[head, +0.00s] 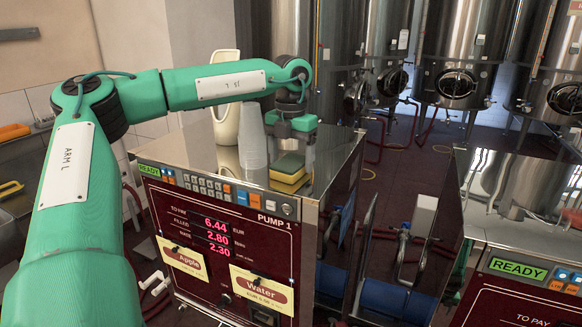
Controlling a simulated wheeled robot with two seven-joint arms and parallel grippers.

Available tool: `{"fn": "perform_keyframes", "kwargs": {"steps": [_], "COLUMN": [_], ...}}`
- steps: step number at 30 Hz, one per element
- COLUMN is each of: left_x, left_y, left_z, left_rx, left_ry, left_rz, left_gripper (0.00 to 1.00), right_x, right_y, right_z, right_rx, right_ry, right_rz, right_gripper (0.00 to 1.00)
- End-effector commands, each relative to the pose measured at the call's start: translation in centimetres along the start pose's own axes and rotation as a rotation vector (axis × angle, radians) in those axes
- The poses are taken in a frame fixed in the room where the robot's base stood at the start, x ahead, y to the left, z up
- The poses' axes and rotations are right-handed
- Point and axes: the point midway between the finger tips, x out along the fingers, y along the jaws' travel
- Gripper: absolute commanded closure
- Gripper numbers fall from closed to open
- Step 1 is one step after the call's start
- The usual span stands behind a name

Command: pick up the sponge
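The sponge (289,174), yellow with a green top, lies on the shiny metal top of Pump 1 (332,160), near its front edge. My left gripper (291,146) points down just above the sponge, with its green finger mounts spread apart. It looks open, and nothing shows between its fingers above the sponge. The fingertips are hard to make out against the reflective metal, so I cannot tell whether they touch the sponge. My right gripper is not in view.
A stack of clear cups (252,140) stands just left of the sponge, close to my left gripper. A cream container (226,105) stands behind the cups. A second pump (517,225) is at the right, across a gap. Steel tanks (460,50) stand at the back.

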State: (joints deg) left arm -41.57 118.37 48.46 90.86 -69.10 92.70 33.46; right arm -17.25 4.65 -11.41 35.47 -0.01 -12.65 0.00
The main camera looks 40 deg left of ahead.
Motion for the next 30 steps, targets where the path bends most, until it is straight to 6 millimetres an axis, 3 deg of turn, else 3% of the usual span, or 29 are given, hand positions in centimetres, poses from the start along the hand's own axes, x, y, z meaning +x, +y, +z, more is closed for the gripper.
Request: {"fn": "perform_keyframes", "kwargs": {"steps": [1,6,23,30], "left_x": [0.0,0.0,-1.0,-5.0], "left_y": [0.0,0.0,0.0,-0.1], "left_z": [0.0,0.0,0.1,0.1], "left_rx": [0.000,0.000,-0.001,-0.002], "left_ry": [0.000,0.000,-0.003,-0.008], "left_rz": [0.000,0.000,0.002,0.003], "left_gripper": [0.33,0.63,0.63,0.63], "right_x": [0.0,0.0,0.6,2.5], "right_y": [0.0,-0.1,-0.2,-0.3], "right_z": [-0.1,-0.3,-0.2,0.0], "right_rx": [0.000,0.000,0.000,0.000], "right_ry": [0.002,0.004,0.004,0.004], "right_rz": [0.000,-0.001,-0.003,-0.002], "right_gripper": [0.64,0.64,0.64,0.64]}}
